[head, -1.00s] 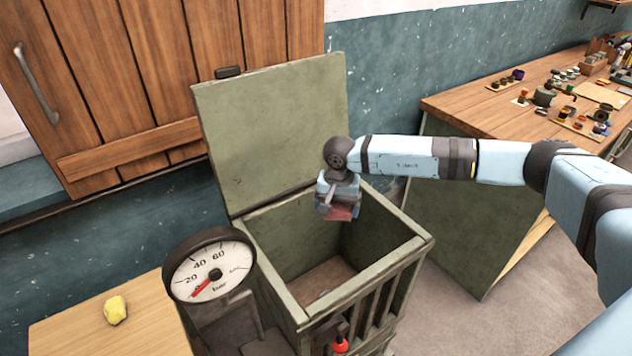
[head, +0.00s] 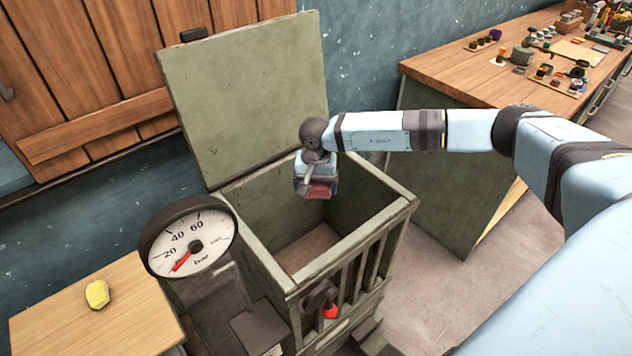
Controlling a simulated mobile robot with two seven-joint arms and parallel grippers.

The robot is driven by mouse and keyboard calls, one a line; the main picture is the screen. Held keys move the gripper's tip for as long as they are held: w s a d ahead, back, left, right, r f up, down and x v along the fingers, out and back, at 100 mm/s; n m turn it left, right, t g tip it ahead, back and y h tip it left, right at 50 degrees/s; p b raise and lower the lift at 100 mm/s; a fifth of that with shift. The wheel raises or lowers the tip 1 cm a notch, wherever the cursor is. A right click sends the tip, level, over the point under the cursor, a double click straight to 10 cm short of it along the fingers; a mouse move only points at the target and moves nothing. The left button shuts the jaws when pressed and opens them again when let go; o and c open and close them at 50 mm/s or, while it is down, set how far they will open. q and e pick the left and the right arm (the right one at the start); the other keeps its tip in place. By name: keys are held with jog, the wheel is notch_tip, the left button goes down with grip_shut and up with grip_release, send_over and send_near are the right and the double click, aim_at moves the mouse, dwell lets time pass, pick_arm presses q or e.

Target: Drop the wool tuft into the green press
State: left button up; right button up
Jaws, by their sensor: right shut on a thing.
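The green press (head: 407,208) is an open-topped, slatted box with its lid (head: 245,95) raised at the back. Its inside shows a bare brown floor. My right gripper (head: 317,188) points down over the back part of the opening, around rim height. It is shut on a dull red piece, which I take for the wool tuft (head: 320,190); the jaws hide most of it. My left gripper is not in view.
A round pressure gauge (head: 190,240) stands at the press's left front. A small table (head: 60,325) at left holds a yellow lump (head: 97,294). A wooden workbench (head: 450,68) with several small items is at back right. A red knob (head: 331,311) sits on the press front.

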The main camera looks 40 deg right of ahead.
jog(key=o, duration=0.7)
jog(key=shift+c, duration=0.2)
notch_tip(320, 180, up, 14)
jog(key=b, duration=0.1)
jog(key=shift+f, duration=0.1)
